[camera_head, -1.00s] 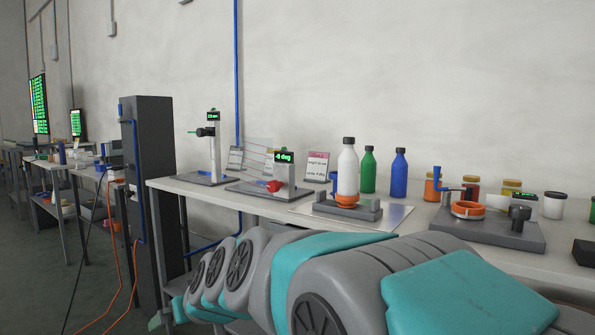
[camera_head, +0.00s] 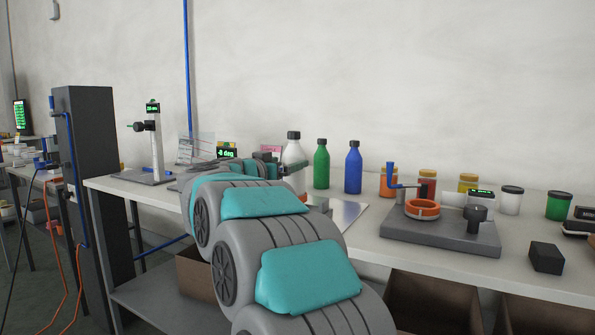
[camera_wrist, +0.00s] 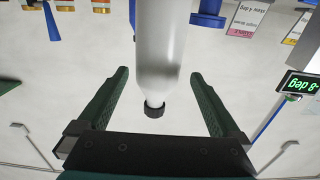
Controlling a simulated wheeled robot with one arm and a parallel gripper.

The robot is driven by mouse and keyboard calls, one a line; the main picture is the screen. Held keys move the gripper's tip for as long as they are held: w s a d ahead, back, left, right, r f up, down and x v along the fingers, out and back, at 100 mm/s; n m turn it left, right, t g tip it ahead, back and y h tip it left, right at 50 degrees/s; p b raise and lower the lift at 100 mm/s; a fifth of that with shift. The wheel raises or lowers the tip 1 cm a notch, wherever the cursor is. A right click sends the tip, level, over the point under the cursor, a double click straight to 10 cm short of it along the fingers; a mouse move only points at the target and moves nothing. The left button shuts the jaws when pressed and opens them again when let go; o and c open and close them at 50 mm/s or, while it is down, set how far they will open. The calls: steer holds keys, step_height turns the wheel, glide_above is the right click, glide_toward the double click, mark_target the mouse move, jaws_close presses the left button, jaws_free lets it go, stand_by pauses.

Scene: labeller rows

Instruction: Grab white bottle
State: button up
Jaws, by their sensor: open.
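The white bottle (camera_head: 294,152) with a black cap stands upright on the bench in the head view. My gripper (camera_wrist: 158,73) is open, with one dark green finger on each side of the bottle. Gaps show between both fingers and the bottle. In the head view my gripper (camera_head: 290,168) is at the bottle's side, partly hidden by my arm.
A green bottle (camera_head: 321,164) and a blue bottle (camera_head: 353,168) stand right of the white one. A grey fixture with an orange ring (camera_head: 422,209) and several jars are farther right. A display stand (camera_head: 227,151) is close on the left.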

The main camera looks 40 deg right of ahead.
mark_target(298, 157)
steer(key=x, duration=0.6)
steer(key=shift+s+r, duration=0.2)
steer(key=shift+r, duration=0.05)
steer(key=shift+w+d, duration=0.25)
steer(key=shift+d, duration=0.2)
steer(key=shift+c, duration=0.2)
steer(key=c, duration=1.3)
steer(key=shift+o, duration=0.2)
steer(key=shift+r, duration=0.1)
